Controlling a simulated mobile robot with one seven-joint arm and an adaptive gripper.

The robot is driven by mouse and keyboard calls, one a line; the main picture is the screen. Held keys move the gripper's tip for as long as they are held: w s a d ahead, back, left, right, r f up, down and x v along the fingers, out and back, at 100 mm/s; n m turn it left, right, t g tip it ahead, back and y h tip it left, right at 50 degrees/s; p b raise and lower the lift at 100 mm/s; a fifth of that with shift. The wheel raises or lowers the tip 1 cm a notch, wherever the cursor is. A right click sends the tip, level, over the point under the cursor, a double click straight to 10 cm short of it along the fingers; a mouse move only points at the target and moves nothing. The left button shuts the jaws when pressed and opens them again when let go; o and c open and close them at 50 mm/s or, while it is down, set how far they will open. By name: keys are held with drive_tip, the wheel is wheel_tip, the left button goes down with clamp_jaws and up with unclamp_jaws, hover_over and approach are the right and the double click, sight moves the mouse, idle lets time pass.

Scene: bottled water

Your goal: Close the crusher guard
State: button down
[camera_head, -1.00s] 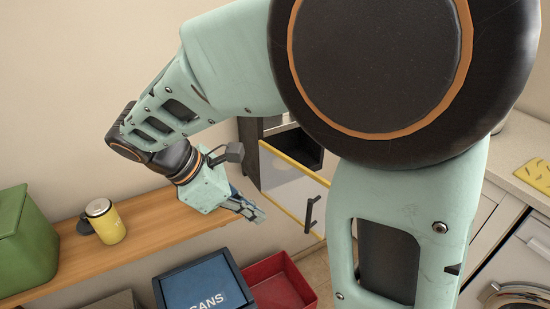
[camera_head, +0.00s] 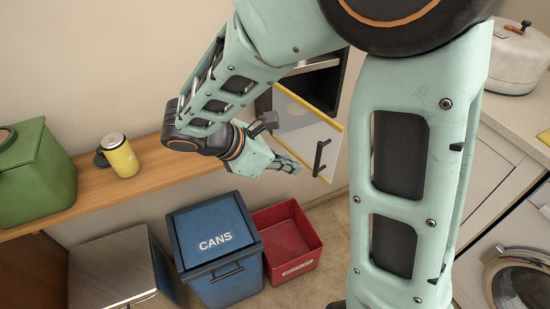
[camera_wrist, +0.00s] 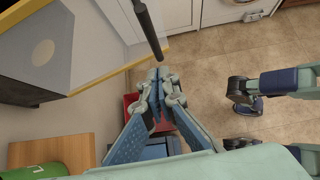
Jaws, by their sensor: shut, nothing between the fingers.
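The crusher guard (camera_head: 300,124) is a grey panel with yellow edging and a dark upright handle (camera_head: 321,157). It stands out from a dark, open-fronted unit on the wall. In the wrist view the guard (camera_wrist: 116,18) fills the upper left, with the handle (camera_wrist: 148,28) at top centre. My gripper (camera_head: 296,168) is shut and empty, just left of the handle in the head view. In the wrist view my gripper's fingertips (camera_wrist: 158,74) point toward the handle's lower end. A small gap shows there; contact cannot be told. My arm hides part of the unit.
A wooden shelf (camera_head: 100,190) holds a yellow mug (camera_head: 121,158) and a green box (camera_head: 35,180). Below stand a blue CANS bin (camera_head: 215,240) and a red bin (camera_head: 287,240). A counter with a white pot (camera_head: 518,58) lies right.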

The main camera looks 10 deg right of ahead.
sight(315, 164)
drive_tip(key=shift+w+d+r, duration=0.1)
drive_tip(key=shift+w+d, duration=0.25)
drive_tip(key=shift+d, duration=0.55)
drive_tip(key=shift+w+d+r, duration=0.1)
drive_tip(key=shift+w+d, duration=0.2)
drive_tip(key=shift+d, duration=0.55)
drive_tip(key=shift+w+d, duration=0.1)
drive_tip(key=shift+d, duration=0.05)
